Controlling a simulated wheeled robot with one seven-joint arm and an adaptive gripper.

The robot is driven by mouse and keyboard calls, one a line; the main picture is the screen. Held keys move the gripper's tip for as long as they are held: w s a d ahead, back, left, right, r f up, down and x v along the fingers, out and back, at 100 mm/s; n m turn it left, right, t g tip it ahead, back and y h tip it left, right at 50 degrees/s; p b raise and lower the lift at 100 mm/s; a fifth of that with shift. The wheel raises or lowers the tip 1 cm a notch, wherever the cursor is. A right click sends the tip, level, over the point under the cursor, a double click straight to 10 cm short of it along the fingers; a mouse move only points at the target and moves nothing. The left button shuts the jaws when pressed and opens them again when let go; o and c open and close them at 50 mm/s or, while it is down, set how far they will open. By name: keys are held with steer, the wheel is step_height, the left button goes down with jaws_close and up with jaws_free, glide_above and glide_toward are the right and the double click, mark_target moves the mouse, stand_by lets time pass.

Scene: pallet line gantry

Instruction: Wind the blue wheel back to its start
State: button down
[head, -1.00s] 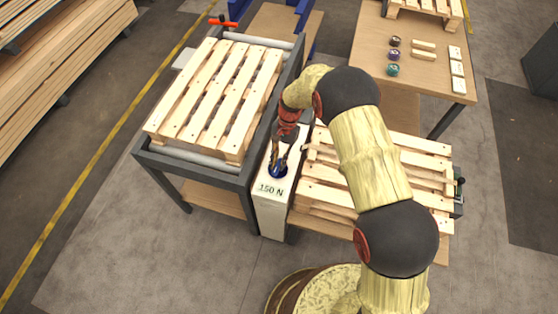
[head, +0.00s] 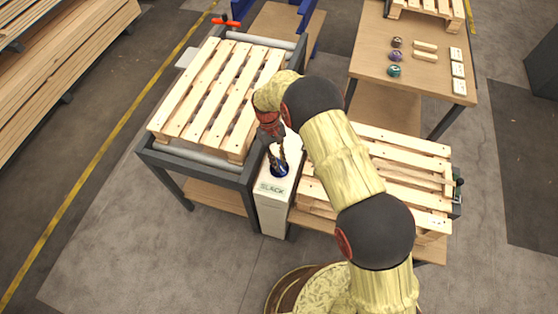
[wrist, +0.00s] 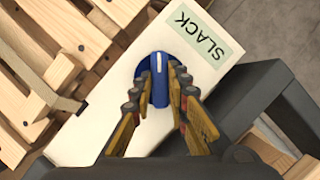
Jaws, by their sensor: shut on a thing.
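The blue wheel (wrist: 158,66) sits on top of a white box (wrist: 98,122), with a pale mark on its face. In the head view the wheel (head: 279,171) shows at the gripper's tips. My gripper (wrist: 158,92) is shut on the wheel, one finger on each side. The box's label (wrist: 199,33) reads SLACK; it also shows in the head view (head: 272,188). The fingers hide part of the wheel.
A pallet (head: 215,95) lies on the roller table left of the box. More pallets (head: 405,165) are stacked on the right. A wooden table (head: 425,65) behind holds small coloured knobs and blocks. A red handle (head: 226,21) is at the far end.

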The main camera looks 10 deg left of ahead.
steer(key=n, duration=0.2)
steer(key=n+t+h+p, duration=0.1)
steer(key=n, duration=0.1)
steer(key=shift+s+a+n, duration=0.1)
steer(key=shift+a+n, duration=0.05)
steer(key=shift+n, duration=0.15)
steer(key=n+t+p, duration=0.1)
steer(key=n+t, duration=0.1)
steer(key=n, duration=0.2)
steer(key=shift+s+h, duration=0.1)
steer(key=shift+h, duration=0.2)
steer(key=shift+n, duration=0.3)
steer(key=c, duration=1.8)
jaws_free()
steer(key=shift+o, duration=0.4)
steer(key=v, duration=1.2)
